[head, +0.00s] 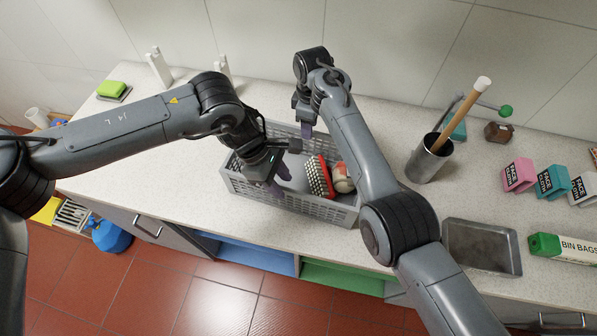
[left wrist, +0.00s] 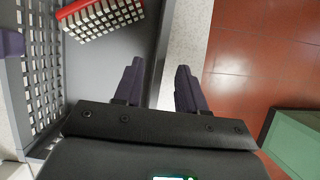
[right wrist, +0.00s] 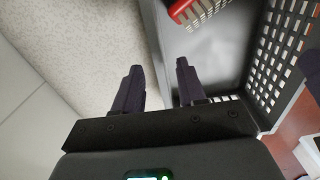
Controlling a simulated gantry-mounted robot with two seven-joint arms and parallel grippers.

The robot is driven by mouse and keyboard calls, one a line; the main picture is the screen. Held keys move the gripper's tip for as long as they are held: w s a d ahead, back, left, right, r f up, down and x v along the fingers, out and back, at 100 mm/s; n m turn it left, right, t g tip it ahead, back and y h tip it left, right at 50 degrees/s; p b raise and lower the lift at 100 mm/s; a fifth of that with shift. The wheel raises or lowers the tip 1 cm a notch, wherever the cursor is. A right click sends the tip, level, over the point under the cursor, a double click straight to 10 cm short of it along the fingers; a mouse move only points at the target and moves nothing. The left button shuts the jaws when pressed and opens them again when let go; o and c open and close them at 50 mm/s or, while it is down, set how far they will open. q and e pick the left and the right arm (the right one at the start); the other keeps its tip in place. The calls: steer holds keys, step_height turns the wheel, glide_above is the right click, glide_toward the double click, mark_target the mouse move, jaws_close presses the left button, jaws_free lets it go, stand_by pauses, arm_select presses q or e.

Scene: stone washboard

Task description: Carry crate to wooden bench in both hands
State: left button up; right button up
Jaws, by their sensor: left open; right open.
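The grey crate (head: 290,202) with slotted walls stands on the pale speckled counter. It holds a red item with pale bristle-like rows (head: 319,177) and a whitish round item (head: 342,178). My left gripper (head: 270,182) is open at the near wall; in the left wrist view its fingers (left wrist: 157,82) lie either side of the crate's rim (left wrist: 161,50). My right gripper (head: 305,127) is open at the far wall; in the right wrist view its fingers (right wrist: 158,82) lie either side of that rim (right wrist: 153,45). I cannot tell whether either touches. No wooden bench is identifiable.
A metal canister (head: 428,160) with a wooden handle in it, small cartons (head: 552,182), a metal tray (head: 482,248) and a bin bags box (head: 562,248) stand right of the crate. White bottles (head: 158,66) stand at the back wall. Red tiled floor (head: 240,300) lies in front.

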mark_target(285, 189)
arm_select(q)
steer(key=shift+x, duration=2.9)
arm_select(e)
steer(key=shift+f, duration=2.95)
arm_select(q)
jaws_close()
arm_select(e)
jaws_close()
arm_select(q)
steer(key=shift+r, duration=0.1)
arm_select(e)
steer(key=shift+r, duration=0.1)
